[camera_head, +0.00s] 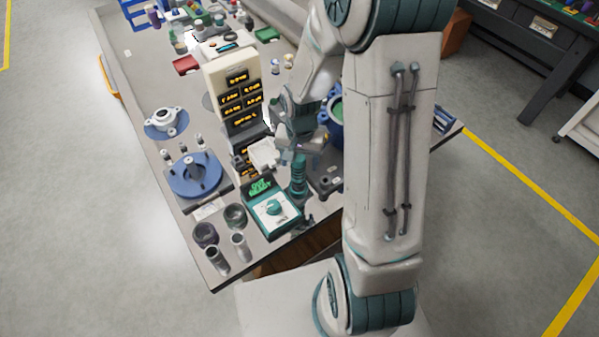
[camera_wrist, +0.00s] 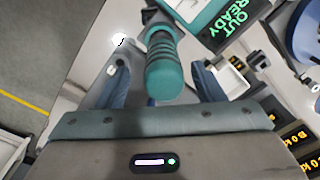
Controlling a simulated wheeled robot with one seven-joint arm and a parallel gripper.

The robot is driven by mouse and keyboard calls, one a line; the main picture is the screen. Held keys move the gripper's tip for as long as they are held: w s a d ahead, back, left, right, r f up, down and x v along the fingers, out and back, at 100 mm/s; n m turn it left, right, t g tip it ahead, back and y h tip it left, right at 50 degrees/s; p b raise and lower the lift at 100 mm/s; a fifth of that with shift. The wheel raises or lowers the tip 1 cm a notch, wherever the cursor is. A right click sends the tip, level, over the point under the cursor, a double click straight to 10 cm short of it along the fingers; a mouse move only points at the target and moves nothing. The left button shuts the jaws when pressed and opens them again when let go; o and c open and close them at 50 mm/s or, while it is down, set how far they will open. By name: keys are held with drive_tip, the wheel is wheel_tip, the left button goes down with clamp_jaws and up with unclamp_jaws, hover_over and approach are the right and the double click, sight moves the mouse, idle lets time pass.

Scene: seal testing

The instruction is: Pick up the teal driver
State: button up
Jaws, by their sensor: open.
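My gripper (camera_head: 296,151) is close above the top of the handle. In the wrist view the driver's handle (camera_wrist: 164,75) shows between my two open blue-grey fingers, with a visible gap on both sides. The gripper (camera_wrist: 160,82) holds nothing.
A cream display tower (camera_head: 232,92) with amber readouts stands behind and left of my gripper. A blue round fixture (camera_head: 195,180) and metal cylinders (camera_head: 217,258) are at the left front.

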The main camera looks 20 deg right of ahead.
sight(298, 176)
drive_tip(key=shift+w+a+f+p, duration=0.15)
drive_tip(key=shift+f+p, duration=0.2)
drive_tip(key=shift+f, duration=2)
drive_tip(key=c, duration=1.2)
